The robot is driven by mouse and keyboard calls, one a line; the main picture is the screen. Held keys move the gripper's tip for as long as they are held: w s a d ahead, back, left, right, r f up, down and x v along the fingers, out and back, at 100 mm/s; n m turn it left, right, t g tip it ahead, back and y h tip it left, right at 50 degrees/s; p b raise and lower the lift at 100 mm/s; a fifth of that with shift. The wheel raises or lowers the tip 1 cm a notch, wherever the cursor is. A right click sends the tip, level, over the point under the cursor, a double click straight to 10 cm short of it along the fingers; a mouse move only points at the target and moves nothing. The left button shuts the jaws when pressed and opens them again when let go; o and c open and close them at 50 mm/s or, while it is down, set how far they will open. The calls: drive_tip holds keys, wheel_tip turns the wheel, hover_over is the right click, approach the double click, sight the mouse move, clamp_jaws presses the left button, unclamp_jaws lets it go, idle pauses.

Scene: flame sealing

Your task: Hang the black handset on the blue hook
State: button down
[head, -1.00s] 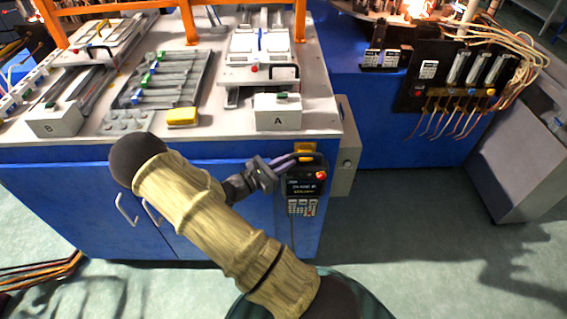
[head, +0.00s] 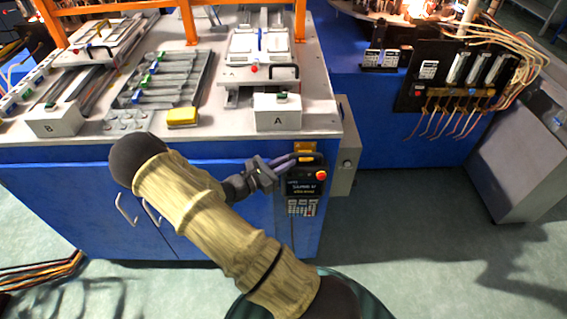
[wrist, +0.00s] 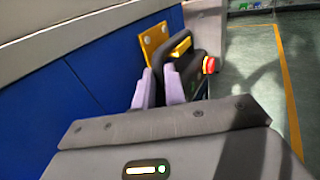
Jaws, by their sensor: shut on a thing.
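The black handset (head: 304,188), with a screen, keypad and red button, is upright against the blue front of the bench, below its top edge. My gripper (head: 288,163) is shut on its upper handle part; the pale fingers (wrist: 160,88) also show in the wrist view. A yellow-orange hook plate (head: 304,147) is fixed to the bench front just behind and above the handle. In the wrist view the plate (wrist: 154,45) has screws, and a yellow piece (wrist: 181,48) shows at the handle opening. I see no blue hook. Whether the handle rests on the hook cannot be told.
The bench top (head: 220,140) carries box A (head: 278,112), a yellow sponge-like block (head: 183,117) and clamp fixtures. A grey box (head: 346,160) is on the bench side, right of the handset. The floor to the right is open up to a grey cabinet (head: 520,160).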

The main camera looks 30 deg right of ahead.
drive_tip(key=shift+s+a, duration=0.1)
drive_tip(key=shift+s, duration=0.1)
idle(0.4)
drive_tip(key=c, duration=1.4)
unclamp_jaws()
drive_tip(key=shift+o, duration=0.2)
drive_tip(key=a+b, duration=0.1)
drive_tip(key=a, duration=1.6)
drive_tip(key=shift+s+a, duration=0.2)
drive_tip(key=shift+s, duration=0.1)
drive_tip(key=shift+s, duration=0.1)
